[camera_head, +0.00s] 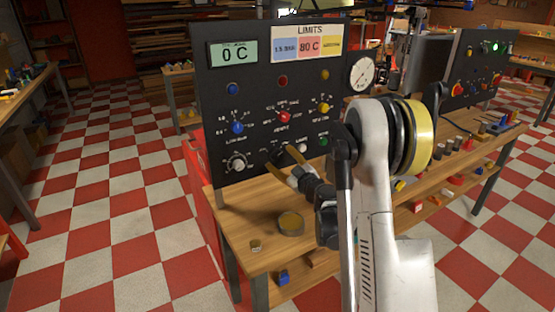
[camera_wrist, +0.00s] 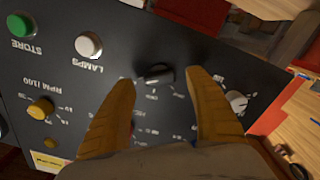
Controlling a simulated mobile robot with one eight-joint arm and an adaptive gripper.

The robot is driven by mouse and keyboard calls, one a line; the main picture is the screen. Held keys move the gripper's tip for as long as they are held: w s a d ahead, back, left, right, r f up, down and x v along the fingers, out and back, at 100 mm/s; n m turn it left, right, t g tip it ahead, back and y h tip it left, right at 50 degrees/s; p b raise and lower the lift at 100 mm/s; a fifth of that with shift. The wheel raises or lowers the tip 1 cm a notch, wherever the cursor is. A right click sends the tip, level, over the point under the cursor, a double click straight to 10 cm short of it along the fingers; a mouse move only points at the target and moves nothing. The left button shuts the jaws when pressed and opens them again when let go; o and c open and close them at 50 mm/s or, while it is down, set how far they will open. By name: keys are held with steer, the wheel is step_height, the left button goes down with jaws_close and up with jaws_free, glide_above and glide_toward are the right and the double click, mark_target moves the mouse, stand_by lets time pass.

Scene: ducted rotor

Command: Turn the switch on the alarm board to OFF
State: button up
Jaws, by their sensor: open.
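The alarm board (camera_head: 225,120) is a black upright panel on a wooden bench, with "0 C" and "LIMITS" displays at its top. In the wrist view, a small black rotary switch (camera_wrist: 157,73) sits low on the board, with small labels around it too blurred to read. My gripper (camera_head: 281,161) is at the lower part of the board. Its yellow-brown fingers are open, and in the wrist view my gripper (camera_wrist: 161,77) has one fingertip on either side of the switch. I cannot tell whether either finger touches it. In the head view the fingers largely hide the switch.
A white LAMPS button (camera_wrist: 88,45), a green STORE button (camera_wrist: 20,25) and a white knob (camera_wrist: 235,102) lie near the switch. A red knob (camera_head: 284,117) and a blue knob (camera_head: 238,127) are higher up. A round tin (camera_head: 291,223) stands on the bench below my gripper.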

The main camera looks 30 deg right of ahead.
steer(key=shift+w, duration=0.95)
steer(key=c, duration=1.2)
steer(key=shift+n, duration=0.4)
steer(key=n+b, duration=0.1)
steer(key=n, duration=0.4)
steer(key=shift+n, duration=0.3)
steer(key=n+b, duration=0.1)
steer(key=n, duration=0.4)
steer(key=shift+r, duration=0.1)
steer(key=shift+n, duration=0.3)
steer(key=o, duration=1.2)
